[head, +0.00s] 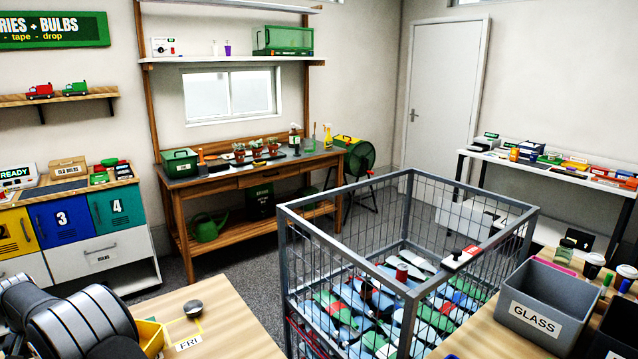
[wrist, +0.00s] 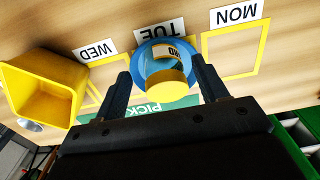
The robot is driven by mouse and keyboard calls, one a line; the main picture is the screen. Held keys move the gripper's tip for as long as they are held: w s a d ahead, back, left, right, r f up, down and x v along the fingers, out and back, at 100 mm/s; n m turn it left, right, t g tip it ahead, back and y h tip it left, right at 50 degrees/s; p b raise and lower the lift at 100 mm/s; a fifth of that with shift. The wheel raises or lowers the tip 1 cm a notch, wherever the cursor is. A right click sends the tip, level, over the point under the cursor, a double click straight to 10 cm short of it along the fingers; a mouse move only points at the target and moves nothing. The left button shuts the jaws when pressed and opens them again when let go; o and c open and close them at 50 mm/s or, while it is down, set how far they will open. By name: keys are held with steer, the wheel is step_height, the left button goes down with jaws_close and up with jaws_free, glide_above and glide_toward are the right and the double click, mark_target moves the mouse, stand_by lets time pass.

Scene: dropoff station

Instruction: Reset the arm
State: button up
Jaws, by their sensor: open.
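In the wrist view my gripper (wrist: 160,68) is open over the wooden table, its two dark fingers spread. Between and beyond the fingers is a small container with a yellow top (wrist: 166,86) and a partly readable label. It appears with a round blue dish (wrist: 143,66) at the upside-down TUE card (wrist: 160,32). I cannot tell whether the fingers touch either one. In the head view my dark arm fills the lower left corner, and the gripper is out of sight.
A yellow bin (wrist: 60,75) stands left of the WED card (wrist: 96,49); a yellow outlined square (wrist: 232,50) by MON (wrist: 236,14) is empty. A green PICK strip (wrist: 145,109) lies nearby. A wire cage (head: 405,285) stands right of the table (head: 235,340) in the head view.

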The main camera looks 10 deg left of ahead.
step_height(320, 180, up, 12)
step_height(320, 180, down, 13)
steer(key=shift+r, duration=0.15)
step_height(320, 180, up, 5)
steer(key=shift+a+r, duration=0.1)
steer(key=w+d+r, duration=0.7)
steer(key=d, duration=0.2)
steer(key=w+d+f, duration=0.2)
steer(key=d, duration=1.1)
steer(key=w+d+f, duration=0.2)
steer(key=w+d, duration=0.1)
steer(key=d, duration=1)
steer(key=s+a+f, duration=0.1)
steer(key=a+f, duration=0.1)
steer(key=a, duration=0.3)
steer(key=shift+s+a+f, duration=0.15)
steer(key=shift+s, duration=0.25)
steer(key=shift+o, duration=0.2)
